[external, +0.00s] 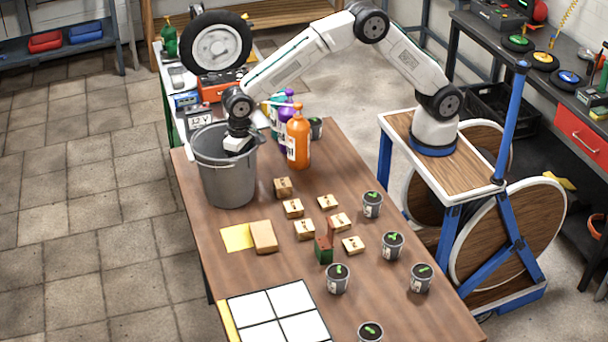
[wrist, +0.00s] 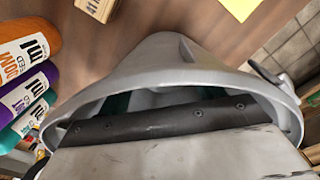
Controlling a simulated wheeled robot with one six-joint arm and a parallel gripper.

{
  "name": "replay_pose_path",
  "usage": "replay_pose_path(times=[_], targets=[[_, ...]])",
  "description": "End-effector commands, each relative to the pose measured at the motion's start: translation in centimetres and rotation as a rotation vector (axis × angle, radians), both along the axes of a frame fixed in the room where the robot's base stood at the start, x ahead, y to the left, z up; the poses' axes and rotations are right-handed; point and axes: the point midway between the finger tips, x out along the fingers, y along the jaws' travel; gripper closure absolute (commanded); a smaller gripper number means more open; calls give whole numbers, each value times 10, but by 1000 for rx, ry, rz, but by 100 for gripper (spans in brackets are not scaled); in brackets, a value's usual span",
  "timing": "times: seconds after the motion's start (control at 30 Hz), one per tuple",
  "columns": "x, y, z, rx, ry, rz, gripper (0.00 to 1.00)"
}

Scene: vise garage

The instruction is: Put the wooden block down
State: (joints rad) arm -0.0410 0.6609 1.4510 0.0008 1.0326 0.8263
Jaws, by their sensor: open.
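My gripper (external: 238,146) points down into the mouth of a grey bucket (external: 229,187) at the table's far left corner. Its fingertips are hidden by the bucket; the jaws are open, and I see no block between them. In the wrist view the bucket's rim (wrist: 178,50) arches around my gripper (wrist: 165,125), and something green shows dimly inside. Several small numbered wooden blocks (external: 304,229) lie on the table right of the bucket; one block (wrist: 97,8) shows at the wrist view's top edge.
Orange (external: 298,140) and purple bottles stand close right of the bucket. Several small plant pots (external: 392,245) line the table's right side. A red-and-green block (external: 324,249) stands among the wooden blocks. A white four-panel board (external: 278,312) lies at the near end.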

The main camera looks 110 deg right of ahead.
Motion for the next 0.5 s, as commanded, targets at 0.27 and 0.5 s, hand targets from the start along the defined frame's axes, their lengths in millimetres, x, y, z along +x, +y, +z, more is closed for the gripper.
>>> replay_pose_path(times=[0.27, 0.5], targets=[[1, 0, 59, -1, -4, 0, 34], [1, 0, 106, -1, -4, 0, 34]])
